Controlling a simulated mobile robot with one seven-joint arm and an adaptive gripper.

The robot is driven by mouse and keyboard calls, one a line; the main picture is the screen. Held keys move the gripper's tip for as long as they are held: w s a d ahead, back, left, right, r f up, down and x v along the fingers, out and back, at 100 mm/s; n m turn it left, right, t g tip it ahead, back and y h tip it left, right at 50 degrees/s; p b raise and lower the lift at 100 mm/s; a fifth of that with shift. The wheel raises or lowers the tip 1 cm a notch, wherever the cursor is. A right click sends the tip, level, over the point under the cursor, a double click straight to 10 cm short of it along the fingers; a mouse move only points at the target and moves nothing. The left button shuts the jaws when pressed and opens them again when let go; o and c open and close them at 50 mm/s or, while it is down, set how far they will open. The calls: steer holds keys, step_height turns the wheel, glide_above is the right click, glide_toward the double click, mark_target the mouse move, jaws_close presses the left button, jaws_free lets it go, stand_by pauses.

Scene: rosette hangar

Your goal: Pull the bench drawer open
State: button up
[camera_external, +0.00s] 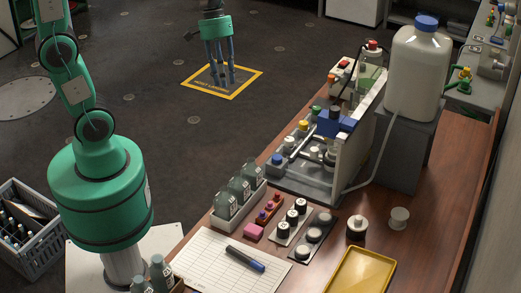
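The wooden bench (393,172) runs from the lower middle to the upper right. No drawer front or handle can be made out; the bench's front face is turned away from this view. My green arm (70,75) rises from its round base at the left and leaves the picture at the top. My gripper is not seen, so its place relative to the drawer and its opening cannot be told.
On the bench are a gridded sheet with a marker (245,258), a yellow tray (360,275), a bottle rack (238,210), a grey apparatus (310,165) and a large white jug (418,65). A crate (25,225) stands lower left. A green-collared legged device (216,28) stands over a yellow-framed floor pad.

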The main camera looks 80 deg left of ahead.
steer(key=w+a+f+n+t+h+p, duration=0.1)
steer(key=w+a+f+n+h, duration=0.45)
steer(key=w+f+n, duration=0.45)
steer(key=w+a+f+n+t+h+p, duration=0.1)
steer(key=w+a+f+n+h, duration=0.4)
steer(key=w+a+f+n, duration=0.45)
steer(key=a+f+n+t, duration=0.4)
steer(key=a+f+n, duration=0.1)
steer(key=f, duration=0.4)
steer(key=w+a+f+n+t+p, duration=0.1)
steer(key=a+f+n+t, duration=0.2)
steer(key=f, duration=0.6)
steer(key=w+a+f+n+t, duration=0.1)
steer(key=a+f+n+t, duration=0.3)
steer(key=a+f+n, duration=0.3)
step_height(320, 180, down, 3)
steer(key=shift+r+n+t+p, duration=0.1)
steer(key=shift+n+t+p, duration=0.2)
steer(key=shift+n+p, duration=0.1)
steer(key=shift+w+y, duration=0.15)
steer(key=shift+y, duration=0.1)
steer(key=b+x, duration=0.1)
steer(key=x, duration=1.2)
steer(key=shift+w+d+r+b, duration=0.2)
steer(key=shift+w+d+b, duration=0.05)
steer(key=shift+d+b, duration=0.05)
jaws_close()
